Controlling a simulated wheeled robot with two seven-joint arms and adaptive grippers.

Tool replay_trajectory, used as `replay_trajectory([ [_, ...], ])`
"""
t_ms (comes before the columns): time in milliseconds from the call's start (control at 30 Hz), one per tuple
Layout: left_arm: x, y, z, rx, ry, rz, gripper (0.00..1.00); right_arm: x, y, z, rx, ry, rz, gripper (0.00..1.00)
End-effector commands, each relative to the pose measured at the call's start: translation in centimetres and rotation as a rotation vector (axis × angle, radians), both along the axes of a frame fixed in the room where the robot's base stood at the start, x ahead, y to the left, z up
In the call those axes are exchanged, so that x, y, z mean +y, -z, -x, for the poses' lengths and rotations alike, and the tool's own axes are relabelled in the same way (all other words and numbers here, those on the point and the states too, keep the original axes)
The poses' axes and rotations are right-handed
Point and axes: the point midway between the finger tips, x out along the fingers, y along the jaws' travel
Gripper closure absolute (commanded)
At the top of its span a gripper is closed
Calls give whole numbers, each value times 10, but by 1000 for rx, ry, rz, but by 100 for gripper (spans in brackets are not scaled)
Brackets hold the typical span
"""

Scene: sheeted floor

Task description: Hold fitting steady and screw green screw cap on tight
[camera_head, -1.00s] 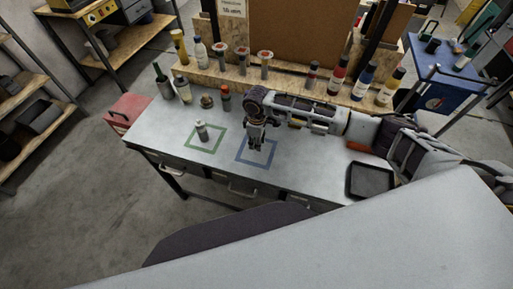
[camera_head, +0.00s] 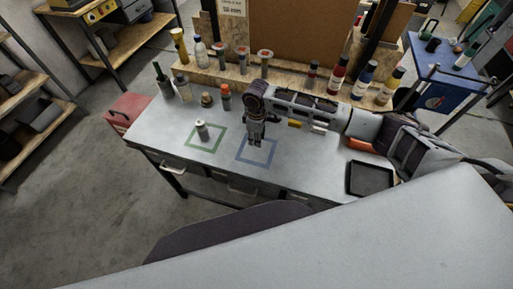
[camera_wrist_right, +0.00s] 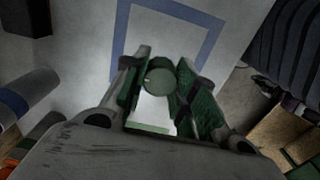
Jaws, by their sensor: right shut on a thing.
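A small grey upright cylinder with a pale top, which looks like the fitting (camera_head: 202,130), stands inside the green square on the bench. My right gripper (camera_head: 256,144) points down over the blue square, to the right of the fitting and apart from it. In the right wrist view, its green-padded fingers (camera_wrist_right: 160,92) are shut on a round, dull green piece, which looks like the green screw cap (camera_wrist_right: 160,76). The fingers hide the cap in the head view; I cannot tell whether it touches the bench. My left gripper is not in view.
Several bottles and small containers line the back left of the bench (camera_head: 310,182), with more on the wooden shelf (camera_head: 290,84). A black tray (camera_head: 370,179) lies at the right end. A red box (camera_head: 127,110) is beside the left end. The front middle is clear.

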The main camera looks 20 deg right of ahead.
Motion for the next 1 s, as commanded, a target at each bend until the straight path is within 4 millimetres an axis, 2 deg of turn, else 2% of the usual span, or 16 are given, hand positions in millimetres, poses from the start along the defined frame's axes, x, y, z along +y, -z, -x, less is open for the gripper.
replay_trajectory([
  [400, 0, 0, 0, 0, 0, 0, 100, 0, -23, 0, 0, 0, 0, 100],
  [1000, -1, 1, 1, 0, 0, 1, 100, -1, -22, 1, 1, 16, -1, 100],
])
